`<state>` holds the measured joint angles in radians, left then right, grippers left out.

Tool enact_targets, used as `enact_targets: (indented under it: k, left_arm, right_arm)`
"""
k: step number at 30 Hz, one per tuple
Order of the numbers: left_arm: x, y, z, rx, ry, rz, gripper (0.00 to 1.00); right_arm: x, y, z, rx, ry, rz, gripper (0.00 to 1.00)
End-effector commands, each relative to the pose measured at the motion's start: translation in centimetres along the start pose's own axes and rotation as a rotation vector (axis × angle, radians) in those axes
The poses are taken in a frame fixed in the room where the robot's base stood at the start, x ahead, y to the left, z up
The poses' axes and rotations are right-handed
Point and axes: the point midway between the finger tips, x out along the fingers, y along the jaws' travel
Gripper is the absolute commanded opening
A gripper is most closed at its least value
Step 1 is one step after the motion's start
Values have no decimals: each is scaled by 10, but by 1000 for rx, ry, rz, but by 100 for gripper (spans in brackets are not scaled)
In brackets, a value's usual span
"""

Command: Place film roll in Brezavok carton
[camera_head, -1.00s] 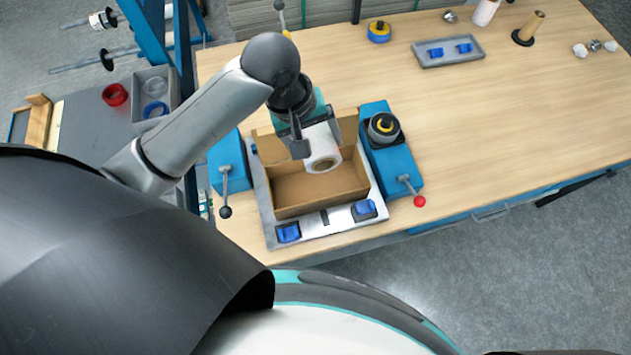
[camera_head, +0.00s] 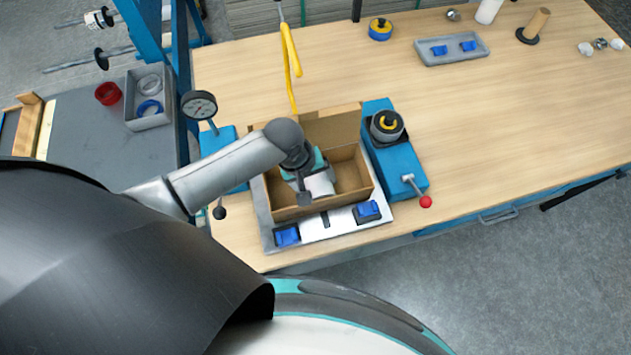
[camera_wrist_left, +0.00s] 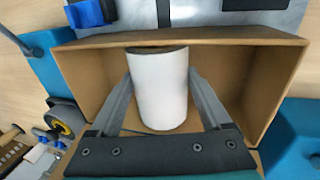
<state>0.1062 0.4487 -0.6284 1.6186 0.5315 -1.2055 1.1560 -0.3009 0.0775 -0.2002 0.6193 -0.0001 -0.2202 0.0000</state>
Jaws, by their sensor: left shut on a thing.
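The white film roll (camera_head: 320,184) is inside the open brown carton (camera_head: 345,180), partly hidden by my arm in the head view. In the left wrist view the film roll (camera_wrist_left: 160,88) lies between the two fingers of my left gripper (camera_wrist_left: 160,85). My left gripper (camera_head: 312,190) is shut on the roll, down within the walls of the carton (camera_wrist_left: 180,38). Whether the roll touches the carton floor cannot be told. My right gripper is in neither current view.
The carton stands on a grey plate with blue clamps (camera_head: 368,211). Blue blocks flank it, the right one (camera_head: 392,160) with a red-knobbed lever (camera_head: 425,201). A dial gauge (camera_head: 199,106) stands to the left. A grey tray (camera_head: 452,50) lies at the back; the right tabletop is mostly clear.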

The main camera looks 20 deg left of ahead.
Motion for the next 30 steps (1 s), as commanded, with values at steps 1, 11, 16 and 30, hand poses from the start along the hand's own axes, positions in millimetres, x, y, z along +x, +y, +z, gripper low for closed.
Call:
enact_targets:
  k: [1, 11, 16, 30]
  left_arm:
    - [3, 0, 0, 0, 1, 1, 13]
    - [5, 0, 0, 0, 1, 2, 13]
    - [6, -1, 0, 0, 1, 1, 94]
    - [-7, 0, 0, 1, 1, 2, 100]
  right_arm:
    - [2, 0, 0, 0, 0, 0, 50]
    - [1, 0, 0, 0, 1, 0, 50]
    - [1, 0, 0, 0, 1, 0, 50]
    - [-3, 2, -1, -1, 1, 2, 50]
